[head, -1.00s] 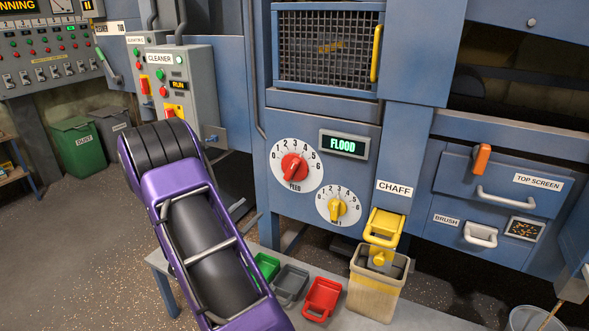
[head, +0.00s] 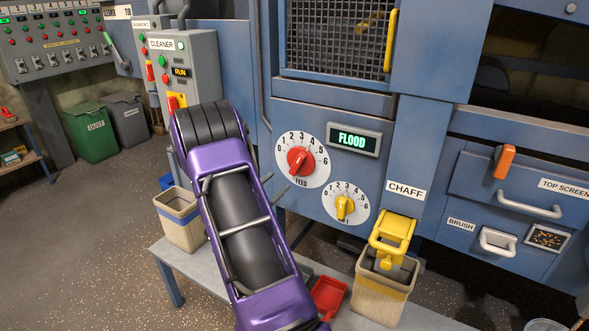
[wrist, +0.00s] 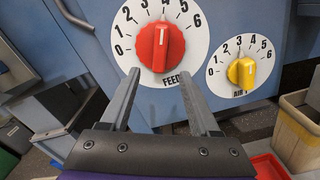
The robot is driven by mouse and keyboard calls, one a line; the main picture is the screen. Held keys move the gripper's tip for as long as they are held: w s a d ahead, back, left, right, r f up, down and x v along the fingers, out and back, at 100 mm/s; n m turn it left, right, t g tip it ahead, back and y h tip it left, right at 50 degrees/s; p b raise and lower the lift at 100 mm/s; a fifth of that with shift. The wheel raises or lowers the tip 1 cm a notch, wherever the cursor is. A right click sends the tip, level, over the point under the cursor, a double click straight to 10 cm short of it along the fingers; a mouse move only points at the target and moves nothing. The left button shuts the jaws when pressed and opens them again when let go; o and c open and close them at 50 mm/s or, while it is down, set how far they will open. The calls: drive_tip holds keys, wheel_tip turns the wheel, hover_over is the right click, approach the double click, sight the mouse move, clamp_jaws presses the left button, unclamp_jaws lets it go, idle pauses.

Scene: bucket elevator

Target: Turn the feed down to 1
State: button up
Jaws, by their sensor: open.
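The red feed knob (head: 300,161) sits on a white round dial marked 0 to 6, above the word FEED. It also shows in the wrist view (wrist: 161,46), where its white mark points up, at about 4. My gripper (wrist: 159,77) is open and empty. Its two fingers reach toward the feed dial from below, and the knob lies just beyond the fingertips, between their lines. I cannot tell how large the gap is. The fingertips do not show in the head view.
A smaller dial with a yellow knob (head: 345,207) is close at the lower right. A yellow chaff handle (head: 392,230) sits above a beige bin (head: 380,299). A grey bench (head: 185,262) bears another bin (head: 180,226) and a red scoop (head: 328,296).

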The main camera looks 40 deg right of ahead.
sight(295, 167)
drive_tip(key=x, duration=1.1)
drive_tip(key=shift+b, duration=0.3)
clamp_jaws()
